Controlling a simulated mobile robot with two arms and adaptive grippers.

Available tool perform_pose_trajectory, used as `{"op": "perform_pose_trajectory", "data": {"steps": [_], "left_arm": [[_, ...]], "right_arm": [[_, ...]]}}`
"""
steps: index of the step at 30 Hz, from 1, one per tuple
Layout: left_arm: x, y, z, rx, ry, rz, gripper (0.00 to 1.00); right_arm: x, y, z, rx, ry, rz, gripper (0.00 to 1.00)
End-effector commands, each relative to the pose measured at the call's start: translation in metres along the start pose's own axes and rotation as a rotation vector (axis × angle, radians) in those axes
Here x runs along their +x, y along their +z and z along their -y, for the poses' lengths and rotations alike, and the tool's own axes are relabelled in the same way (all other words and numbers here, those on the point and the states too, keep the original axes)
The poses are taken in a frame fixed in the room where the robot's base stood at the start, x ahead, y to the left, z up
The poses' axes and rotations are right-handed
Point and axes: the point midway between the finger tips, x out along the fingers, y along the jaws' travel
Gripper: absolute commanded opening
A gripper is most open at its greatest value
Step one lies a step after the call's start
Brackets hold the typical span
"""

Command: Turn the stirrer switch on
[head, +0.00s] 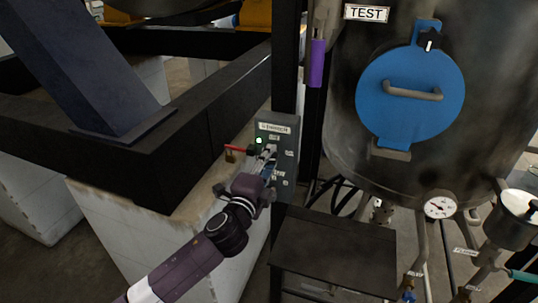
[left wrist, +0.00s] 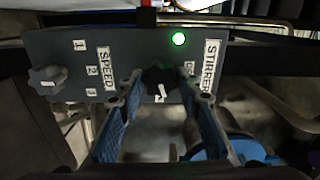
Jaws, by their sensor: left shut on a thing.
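The stirrer control panel (head: 277,128) is a grey box on a dark post, with a white label along its top. In the left wrist view, the panel (left wrist: 110,38) shows sideways, with STIRRER and SPEED labels. A black rotary switch (left wrist: 159,82) with a white mark sits between these labels. My left gripper (head: 268,154) is at the panel front; in the wrist view its blue-padded fingers (left wrist: 160,88) are shut on the black switch, one on each side. The green light (left wrist: 179,39) on the panel is lit, also in the head view (head: 259,141). My right gripper is not in view.
A grey speed knob (left wrist: 46,80) sits beside marks 1, 2 and 3. A red lever (head: 237,148) sticks out left of the panel. A dark flat shelf (head: 335,255) lies below. The tank (head: 345,120) with a blue hatch (head: 410,105) stands right.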

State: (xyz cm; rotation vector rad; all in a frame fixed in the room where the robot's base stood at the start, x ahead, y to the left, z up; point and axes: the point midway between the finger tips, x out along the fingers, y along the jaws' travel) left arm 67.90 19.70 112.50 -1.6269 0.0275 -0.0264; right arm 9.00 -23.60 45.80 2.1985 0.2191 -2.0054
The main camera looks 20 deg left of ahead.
Motion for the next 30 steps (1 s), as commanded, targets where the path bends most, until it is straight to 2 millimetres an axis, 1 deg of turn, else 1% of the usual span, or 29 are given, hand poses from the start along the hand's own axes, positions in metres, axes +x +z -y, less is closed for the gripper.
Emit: {"op": "perform_pose_trajectory", "data": {"steps": [1, 3, 12, 19, 30], "left_arm": [[0.0, -0.001, 0.002, 0.042, 0.002, -0.001, 0.08], [0.0, 0.0, 0.001, 0.095, 0.002, -0.001, 0.08], [0.0, -0.001, 0.0, 0.264, 0.001, -0.002, 0.08], [0.0, 0.0, -0.001, 0.322, 0.001, -0.001, 0.08], [0.0, 0.0, -0.002, 0.336, 0.002, -0.001, 0.08]], "right_arm": [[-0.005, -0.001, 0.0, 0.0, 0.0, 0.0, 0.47], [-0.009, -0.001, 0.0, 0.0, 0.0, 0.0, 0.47], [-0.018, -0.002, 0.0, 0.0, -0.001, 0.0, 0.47], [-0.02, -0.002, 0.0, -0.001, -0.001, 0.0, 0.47], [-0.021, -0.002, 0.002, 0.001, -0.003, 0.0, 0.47]]}}
